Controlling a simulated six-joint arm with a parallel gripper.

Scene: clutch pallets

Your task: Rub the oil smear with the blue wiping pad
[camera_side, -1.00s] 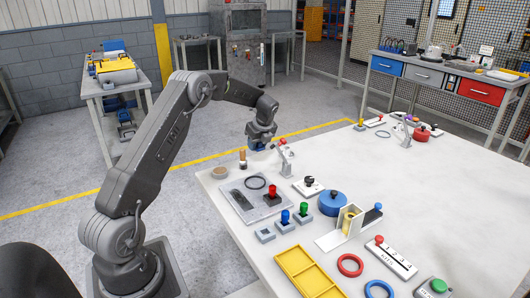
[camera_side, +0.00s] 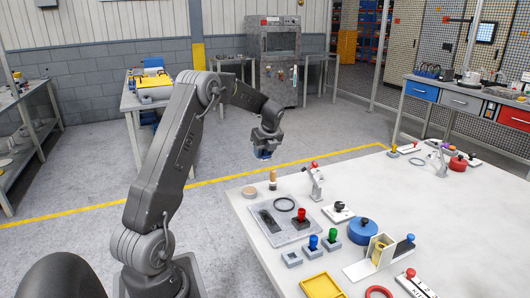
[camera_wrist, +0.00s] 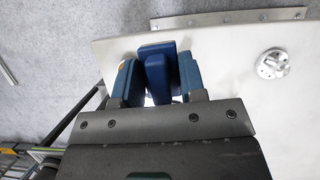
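My gripper (camera_side: 265,150) is raised in the air behind the back left corner of the white table. In the wrist view its two blue fingers (camera_wrist: 158,80) stand on either side of a darker blue block, which looks like the blue wiping pad (camera_wrist: 157,62). My gripper appears shut on it. In the side view only a small bit of blue shows under the gripper. A dark patch, seemingly the oil smear (camera_side: 266,218), lies on a grey plate (camera_side: 262,232) at the table's left. My gripper is well clear of the plate.
A red-knobbed block (camera_side: 301,219) and a black ring (camera_side: 285,204) sit on the plate. A wooden peg (camera_side: 272,180) and a red-tipped clamp (camera_side: 316,182) stand behind it. Blue and green pegs and a blue disc (camera_side: 362,231) lie nearby. The table's right middle is clear.

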